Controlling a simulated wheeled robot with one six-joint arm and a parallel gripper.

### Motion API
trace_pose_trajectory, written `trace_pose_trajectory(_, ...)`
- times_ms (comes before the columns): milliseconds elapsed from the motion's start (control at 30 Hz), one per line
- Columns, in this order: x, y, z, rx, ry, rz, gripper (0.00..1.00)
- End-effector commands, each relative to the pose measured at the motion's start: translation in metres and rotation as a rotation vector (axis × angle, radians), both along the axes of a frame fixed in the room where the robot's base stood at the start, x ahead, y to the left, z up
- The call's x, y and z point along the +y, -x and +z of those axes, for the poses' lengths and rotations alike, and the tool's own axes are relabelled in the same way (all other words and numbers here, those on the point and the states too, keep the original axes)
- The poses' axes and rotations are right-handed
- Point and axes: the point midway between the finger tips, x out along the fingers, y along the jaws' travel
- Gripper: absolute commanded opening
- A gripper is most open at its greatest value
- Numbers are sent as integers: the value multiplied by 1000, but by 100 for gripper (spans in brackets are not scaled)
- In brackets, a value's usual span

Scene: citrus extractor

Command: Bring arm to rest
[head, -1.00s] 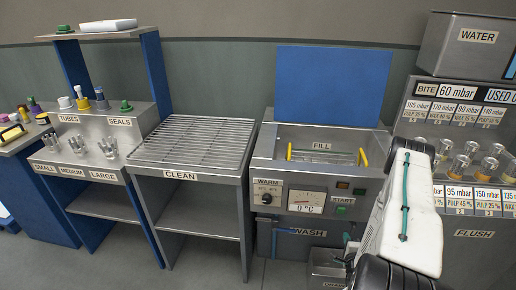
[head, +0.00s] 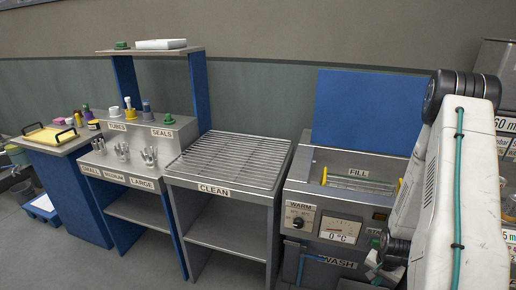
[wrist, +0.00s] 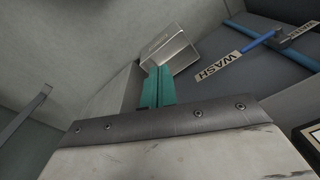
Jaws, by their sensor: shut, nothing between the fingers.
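My arm (head: 465,190), white with dark joints and a green cable, stands folded at the right of the head view, in front of the wash machine. My gripper shows in the wrist view as two teal fingers (wrist: 158,87) pressed together, with nothing between them. It points down toward a grey metal box (wrist: 172,50) on the floor. The fingers are hidden or too small to make out in the head view.
The wash machine (head: 305,175) has its blue lid (head: 365,112) up. The bare CLEAN rack (head: 230,160) stands left of it. Further left are a tube stand (head: 150,140) and a yellow tray (head: 48,136).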

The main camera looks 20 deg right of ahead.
Motion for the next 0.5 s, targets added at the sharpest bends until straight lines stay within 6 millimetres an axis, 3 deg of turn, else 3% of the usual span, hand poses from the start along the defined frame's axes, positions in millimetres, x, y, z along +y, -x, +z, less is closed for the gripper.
trace_pose_trajectory(33, 6, -6, 27, 32, -5, 53, 0)
trace_pose_trajectory(100, 17, -9, 59, 82, -23, 123, 0)
trace_pose_trajectory(500, 108, -2, 236, 262, -121, 475, 0)
